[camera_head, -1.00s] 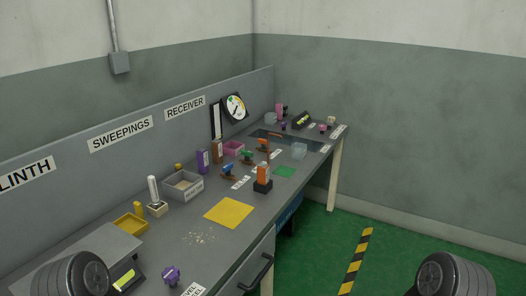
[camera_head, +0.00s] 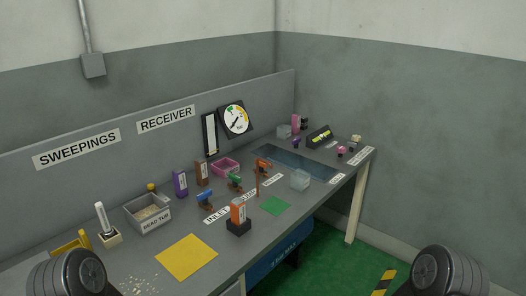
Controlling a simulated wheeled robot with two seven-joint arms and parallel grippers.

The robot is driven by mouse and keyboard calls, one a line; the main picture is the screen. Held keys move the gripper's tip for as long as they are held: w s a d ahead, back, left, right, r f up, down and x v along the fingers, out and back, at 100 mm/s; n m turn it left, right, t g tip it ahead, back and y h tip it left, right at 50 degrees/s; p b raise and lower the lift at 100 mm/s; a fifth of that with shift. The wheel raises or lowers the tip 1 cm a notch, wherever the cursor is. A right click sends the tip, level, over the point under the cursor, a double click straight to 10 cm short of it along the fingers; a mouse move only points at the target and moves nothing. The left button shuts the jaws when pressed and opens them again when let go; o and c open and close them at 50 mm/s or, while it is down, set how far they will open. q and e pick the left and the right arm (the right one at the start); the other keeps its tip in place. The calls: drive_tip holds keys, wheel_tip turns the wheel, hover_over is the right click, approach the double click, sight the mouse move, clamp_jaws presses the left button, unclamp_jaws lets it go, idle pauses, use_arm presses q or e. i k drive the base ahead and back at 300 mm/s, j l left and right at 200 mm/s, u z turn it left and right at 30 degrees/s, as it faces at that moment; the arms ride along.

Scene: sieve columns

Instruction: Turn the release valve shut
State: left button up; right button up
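Three small valves stand in a row on the grey bench. One has a blue handle (camera_head: 205,196), one a green handle (camera_head: 235,179) and one an orange handle (camera_head: 263,164). White labels lie in front of them. The front one (camera_head: 216,214) seems to read INLET; the label by the orange valve (camera_head: 272,180) is too small to read, so I cannot tell for sure which valve is the release. Dark round parts of my two arms show at the bottom corners. Neither gripper is in view.
A gauge (camera_head: 235,119) stands behind. A yellow mat (camera_head: 187,257) and a grey bin (camera_head: 149,213) are at left.

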sight(262, 165)
drive_tip(key=i+l+u, duration=0.1)
drive_tip(key=l, duration=0.2)
drive_tip(key=i+l+z, duration=0.35)
drive_tip(key=z, duration=0.15)
drive_tip(key=i+l+z, duration=0.15)
drive_tip(key=i+z, duration=0.3)
